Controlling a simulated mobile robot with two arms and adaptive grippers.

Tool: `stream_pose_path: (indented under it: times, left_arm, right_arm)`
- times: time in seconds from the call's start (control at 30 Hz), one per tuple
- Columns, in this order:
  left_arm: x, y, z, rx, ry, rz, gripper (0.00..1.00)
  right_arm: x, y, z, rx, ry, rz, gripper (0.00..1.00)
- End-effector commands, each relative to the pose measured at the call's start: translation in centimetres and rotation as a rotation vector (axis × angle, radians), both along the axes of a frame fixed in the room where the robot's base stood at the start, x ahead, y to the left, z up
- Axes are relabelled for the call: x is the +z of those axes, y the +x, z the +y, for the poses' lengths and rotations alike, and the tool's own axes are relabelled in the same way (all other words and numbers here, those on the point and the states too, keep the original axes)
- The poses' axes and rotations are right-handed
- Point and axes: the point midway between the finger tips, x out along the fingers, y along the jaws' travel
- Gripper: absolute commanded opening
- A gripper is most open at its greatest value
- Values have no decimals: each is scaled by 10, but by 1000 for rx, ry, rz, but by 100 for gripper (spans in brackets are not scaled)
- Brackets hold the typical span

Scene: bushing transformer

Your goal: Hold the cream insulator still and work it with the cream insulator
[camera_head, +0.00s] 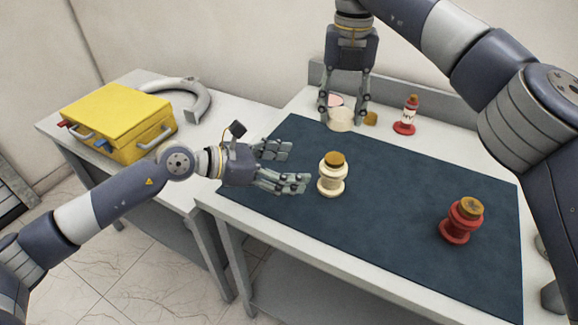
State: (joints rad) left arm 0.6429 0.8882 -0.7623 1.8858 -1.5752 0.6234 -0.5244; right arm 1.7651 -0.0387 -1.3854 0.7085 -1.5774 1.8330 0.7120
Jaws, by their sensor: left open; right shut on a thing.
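A cream insulator (332,182) with a brown top stands upright on the dark blue mat (400,195). My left gripper (292,167) is open just left of it, fingers pointing towards it, with a gap between. My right gripper (343,118) points down at the back edge of the mat. It is shut on a second cream piece (341,120), which shows between its fingers. A brown piece (371,118) shows right beside the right fingers; whether it belongs to the held piece I cannot tell. The fingers partly hide the held piece.
A red insulator (461,222) stands on the mat at right. A smaller red and white insulator (406,118) stands behind the mat. A pinkish round thing (334,101) lies behind the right gripper. A yellow case (118,118) and grey curved part (190,95) lie on the left table.

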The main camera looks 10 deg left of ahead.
Motion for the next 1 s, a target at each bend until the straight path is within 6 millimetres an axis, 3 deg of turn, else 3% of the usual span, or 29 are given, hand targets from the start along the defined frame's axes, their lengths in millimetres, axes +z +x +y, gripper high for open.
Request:
stream_pose_path:
  times: [0.17, 0.6, 1.0]
  left_arm:
    - [-7, 4, -12, -10, 15, -8, 79]
    - [-36, 42, -76, -9, 12, -7, 79]
    - [-47, 55, -96, -7, 14, -6, 79]
  right_arm:
    - [0, 0, 0, 0, 0, 0, 32]
    - [0, 0, 0, 0, 0, 0, 32]
    - [0, 0, 0, 0, 0, 0, 32]
